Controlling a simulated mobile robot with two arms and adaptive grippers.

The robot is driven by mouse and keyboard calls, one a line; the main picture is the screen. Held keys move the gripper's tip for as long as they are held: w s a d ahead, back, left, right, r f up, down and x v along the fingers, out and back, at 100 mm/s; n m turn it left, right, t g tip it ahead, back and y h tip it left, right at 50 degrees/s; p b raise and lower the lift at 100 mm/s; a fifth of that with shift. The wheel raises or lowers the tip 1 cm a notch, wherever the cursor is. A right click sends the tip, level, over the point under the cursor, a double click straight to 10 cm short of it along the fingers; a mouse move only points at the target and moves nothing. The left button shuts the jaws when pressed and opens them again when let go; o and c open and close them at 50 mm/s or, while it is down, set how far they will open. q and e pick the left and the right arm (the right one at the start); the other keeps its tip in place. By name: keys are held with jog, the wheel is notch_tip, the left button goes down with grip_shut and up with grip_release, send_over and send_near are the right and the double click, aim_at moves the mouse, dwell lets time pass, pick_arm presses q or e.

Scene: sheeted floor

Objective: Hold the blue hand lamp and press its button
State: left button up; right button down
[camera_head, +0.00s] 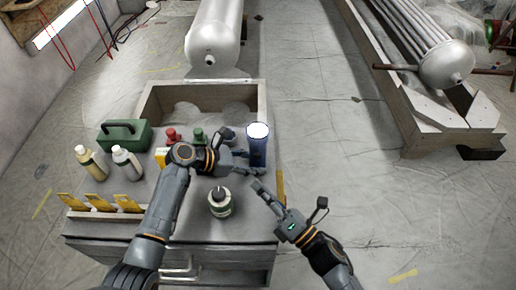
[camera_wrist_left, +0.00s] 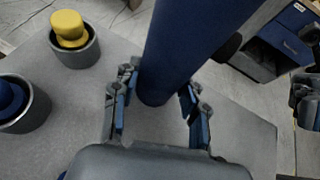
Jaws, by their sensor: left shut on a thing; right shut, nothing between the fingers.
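The blue hand lamp (camera_head: 258,150) stands upright near the right edge of the workbench, its pale round end facing up. My left gripper (camera_head: 247,163) is shut around its lower part. In the left wrist view the lamp's dark blue body (camera_wrist_left: 190,45) passes between the two fingers of this gripper (camera_wrist_left: 160,103). I cannot make out the button in either view. My right gripper (camera_head: 261,189) is shut and empty, below and apart from the lamp, by the bench's right edge.
A wooden crate (camera_head: 250,92) lies behind.

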pick_arm(q)
jog(key=o, duration=1.2)
jog(key=shift+o, duration=0.2)
